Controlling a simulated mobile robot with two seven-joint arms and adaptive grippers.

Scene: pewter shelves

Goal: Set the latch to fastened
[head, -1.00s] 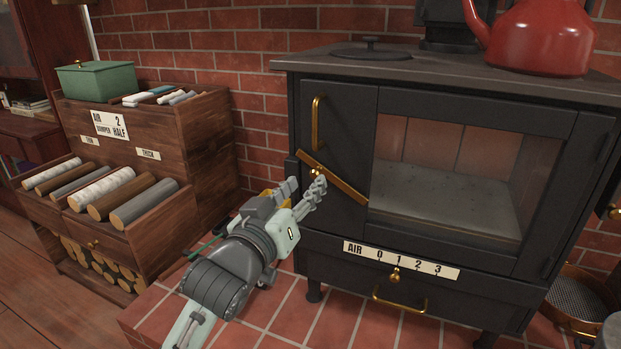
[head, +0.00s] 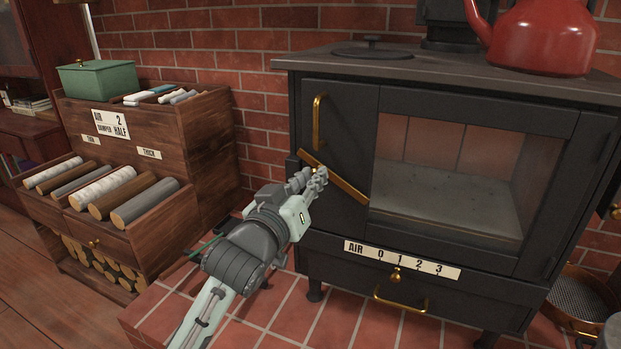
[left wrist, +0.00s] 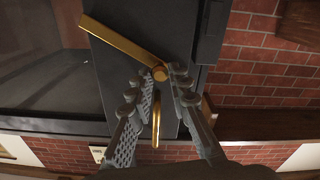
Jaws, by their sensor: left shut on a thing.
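The latch (head: 345,188) is a flat brass bar on the black stove's front, left of the glass window. It slants from upper left down to lower right. My left gripper (head: 318,176) is at the bar's upper part, and its fingertips hide some of it. In the left wrist view, which is turned over, the latch (left wrist: 122,42) runs from upper left to a round brass end. The fingers of my left gripper (left wrist: 165,78) lie on both sides of that end, shut on the latch. My right gripper is not in view.
A vertical brass handle (head: 318,120) is just above the latch. Below are the AIR scale (head: 402,260) and a drawer pull (head: 400,303). A red kettle (head: 543,38) stands on the stove. A wooden log rack (head: 150,170) is at left.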

